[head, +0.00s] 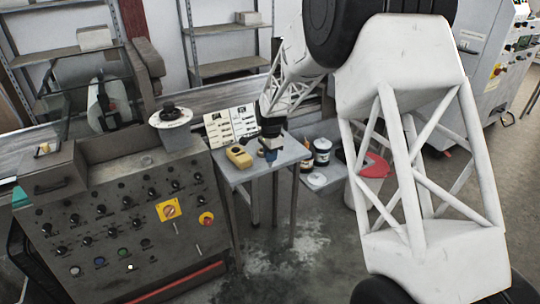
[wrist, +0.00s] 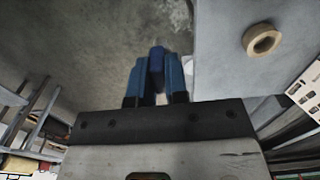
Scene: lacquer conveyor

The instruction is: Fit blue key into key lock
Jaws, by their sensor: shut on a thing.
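My gripper (head: 270,148) is over the small side table in the head view. In the wrist view its two blue fingers (wrist: 156,82) are shut on the blue key (wrist: 157,58), whose end shows between them. The key also shows as a small blue spot below the gripper in the head view (head: 270,155). The grey control console (head: 130,225) stands to the left of the gripper. It carries a yellow plate (head: 168,210) with a red centre, but I cannot tell for sure which part is the key lock.
Jars (head: 322,150) stand on a lower shelf to the right.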

